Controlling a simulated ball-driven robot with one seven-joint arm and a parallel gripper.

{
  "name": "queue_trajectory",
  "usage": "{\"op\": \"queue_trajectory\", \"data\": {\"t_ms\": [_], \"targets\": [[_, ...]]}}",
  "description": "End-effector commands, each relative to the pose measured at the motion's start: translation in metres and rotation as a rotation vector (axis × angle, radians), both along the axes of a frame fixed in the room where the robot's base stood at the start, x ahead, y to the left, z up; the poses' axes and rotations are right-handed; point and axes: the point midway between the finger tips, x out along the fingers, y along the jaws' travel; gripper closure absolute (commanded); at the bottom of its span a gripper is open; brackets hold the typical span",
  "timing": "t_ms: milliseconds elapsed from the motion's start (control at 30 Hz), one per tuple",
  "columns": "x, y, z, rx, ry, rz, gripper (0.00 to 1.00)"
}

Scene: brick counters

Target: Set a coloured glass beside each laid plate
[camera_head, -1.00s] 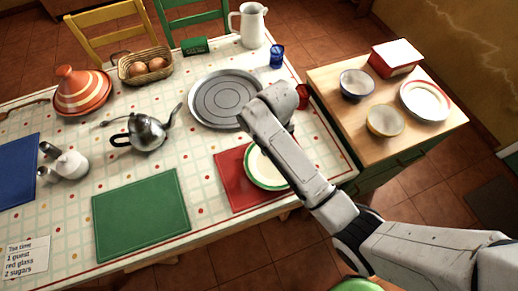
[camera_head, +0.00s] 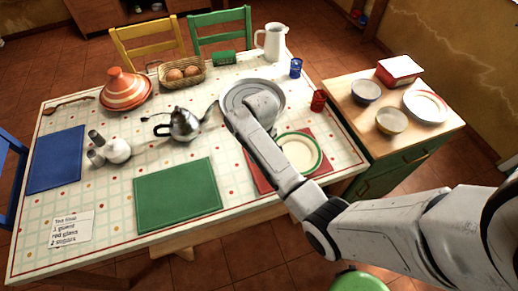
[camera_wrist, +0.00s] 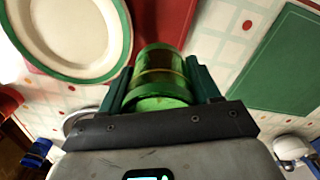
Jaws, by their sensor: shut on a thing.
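My gripper (camera_wrist: 165,88) is shut on a green glass (camera_wrist: 160,103) in the wrist view. In the head view my arm hides the gripper and this glass. A green-rimmed white plate (camera_head: 304,147) lies on the red placemat (camera_head: 262,183); it shows left of the held glass in the wrist view (camera_wrist: 70,71). A red glass (camera_head: 318,100) stands at the table's right side, and a blue glass (camera_head: 296,68) stands behind it. The green placemat (camera_head: 178,195) and blue placemat (camera_head: 56,160) are bare. A note (camera_head: 72,229) reads "1 guest, red glass, 2 sugars".
A round metal tray (camera_head: 236,92) lies beneath my arm's end in the picture. A kettle (camera_head: 183,124), tagine (camera_head: 125,90), egg basket (camera_head: 183,74) and white jug (camera_head: 271,42) stand on the table. The side counter (camera_head: 365,130) holds bowls and a plate.

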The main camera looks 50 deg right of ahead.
Motion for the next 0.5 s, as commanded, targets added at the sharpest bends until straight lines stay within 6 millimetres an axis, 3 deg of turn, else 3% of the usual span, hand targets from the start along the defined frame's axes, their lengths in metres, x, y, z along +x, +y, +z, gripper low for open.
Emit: {"op": "queue_trajectory", "data": {"t_ms": [500], "targets": [[0.0,0.0,-0.054,0.0,0.0,0.0,0.78]]}}
